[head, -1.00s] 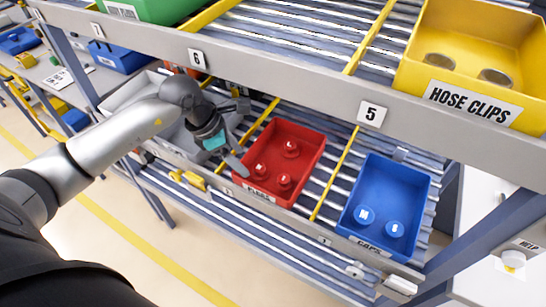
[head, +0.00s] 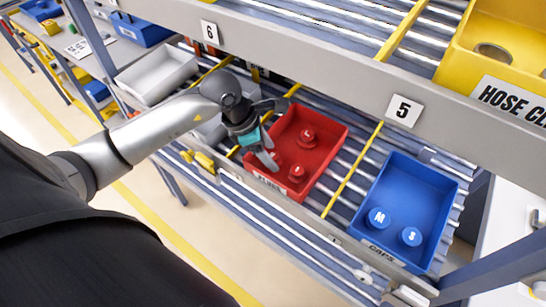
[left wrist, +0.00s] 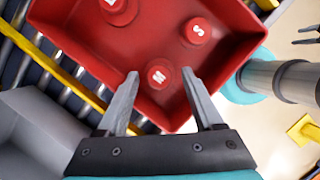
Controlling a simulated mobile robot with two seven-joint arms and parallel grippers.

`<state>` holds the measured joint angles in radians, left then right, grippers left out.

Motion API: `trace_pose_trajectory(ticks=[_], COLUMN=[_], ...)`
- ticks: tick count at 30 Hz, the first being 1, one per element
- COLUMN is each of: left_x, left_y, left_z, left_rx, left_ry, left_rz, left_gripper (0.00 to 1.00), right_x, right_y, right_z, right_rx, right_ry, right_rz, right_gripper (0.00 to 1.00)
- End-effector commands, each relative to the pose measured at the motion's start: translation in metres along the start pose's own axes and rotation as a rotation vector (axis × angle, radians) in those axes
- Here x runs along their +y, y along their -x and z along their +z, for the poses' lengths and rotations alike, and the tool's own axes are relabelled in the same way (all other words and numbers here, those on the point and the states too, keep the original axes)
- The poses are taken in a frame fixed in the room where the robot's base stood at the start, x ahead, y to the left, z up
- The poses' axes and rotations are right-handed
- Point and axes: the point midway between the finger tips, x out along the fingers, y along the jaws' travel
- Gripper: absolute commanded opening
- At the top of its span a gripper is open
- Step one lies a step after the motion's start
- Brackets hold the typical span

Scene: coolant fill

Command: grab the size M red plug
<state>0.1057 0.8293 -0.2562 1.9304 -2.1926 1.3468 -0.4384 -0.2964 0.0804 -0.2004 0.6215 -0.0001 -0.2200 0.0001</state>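The red size M plug (left wrist: 158,75) lies in the red bin (left wrist: 100,50), its M facing up. My left gripper (left wrist: 160,84) is open, its two fingers apart on either side of the near part of the plug and not closed on it. In the head view my left gripper (head: 268,160) reaches over the front left of the red bin (head: 335,135) and partly hides the M plug. The L plug (head: 307,138) and S plug (head: 297,173) sit beside it. Dark prongs at the left wrist view's right edge may be my right gripper.
A blue caps bin (head: 410,190) with M and S caps stands to the right. A grey bin (head: 160,75) stands to the left. The shelf rail (head: 340,80) with labels 6 and 5 runs above the bins. Yellow dividers flank the red bin.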

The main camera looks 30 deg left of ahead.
Motion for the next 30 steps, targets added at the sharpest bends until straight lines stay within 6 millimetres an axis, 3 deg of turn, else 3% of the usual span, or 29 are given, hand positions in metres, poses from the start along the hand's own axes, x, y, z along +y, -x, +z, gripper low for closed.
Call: trace_pose_trajectory(ticks=[2,17,30], left_x=[0.0001,0.0004,0.0007], left_y=[0.0001,0.0003,0.0021], left_z=[-0.0002,-0.0001,0.0008], left_rx=[0.001,0.000,0.000], left_ry=[0.000,0.000,-0.001], left_rz=[0.000,0.000,0.001], left_gripper=[0.58,0.02,0.00], right_x=[-0.0008,-0.0012,-0.0011], right_y=[0.0003,0.0003,0.0002], right_z=[0.0029,0.0042,0.0042], right_rx=[-0.004,-0.006,-0.006], right_ry=[0.000,0.000,0.000], right_rz=[-0.001,-0.002,-0.001], right_gripper=[0.50,0.50,0.50])
